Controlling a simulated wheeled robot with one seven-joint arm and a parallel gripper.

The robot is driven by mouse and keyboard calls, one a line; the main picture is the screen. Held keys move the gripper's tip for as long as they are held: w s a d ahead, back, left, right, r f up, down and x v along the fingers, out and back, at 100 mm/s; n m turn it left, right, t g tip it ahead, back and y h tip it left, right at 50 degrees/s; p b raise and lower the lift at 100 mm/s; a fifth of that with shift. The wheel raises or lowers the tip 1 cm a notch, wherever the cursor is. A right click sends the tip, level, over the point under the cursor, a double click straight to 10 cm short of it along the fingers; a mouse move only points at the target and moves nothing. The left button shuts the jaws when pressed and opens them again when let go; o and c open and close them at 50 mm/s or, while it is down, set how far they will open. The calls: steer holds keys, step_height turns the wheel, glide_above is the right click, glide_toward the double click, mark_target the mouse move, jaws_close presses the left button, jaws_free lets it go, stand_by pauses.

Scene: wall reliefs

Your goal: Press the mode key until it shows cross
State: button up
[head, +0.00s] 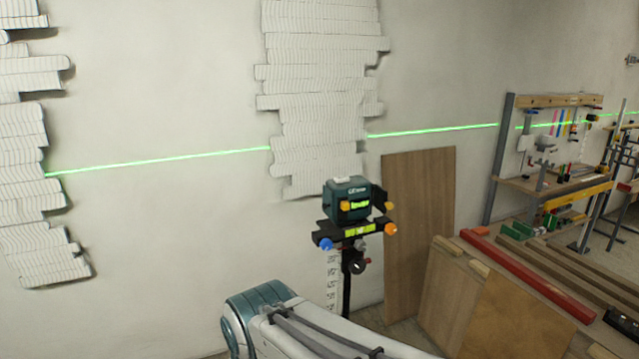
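A dark teal laser level (346,203) sits on a black mount (345,235) on a stand in the middle of the head view. It has orange parts at its sides and a bright yellow-green window on its front. A pale raised piece (345,179) is on its top; I cannot tell whether this is the mode key. One green laser line (160,160) runs across the wall, rising slightly to the right; I see no vertical line. My arm shows at the bottom, in front of and below the laser level. My gripper is not in view.
White ribbed relief panels (318,90) hang on the pale wall, with others (30,180) at the left edge. Brown boards (418,230) lean to the right of the stand. A red beam (525,275), timber and a tool rack (550,140) fill the right side.

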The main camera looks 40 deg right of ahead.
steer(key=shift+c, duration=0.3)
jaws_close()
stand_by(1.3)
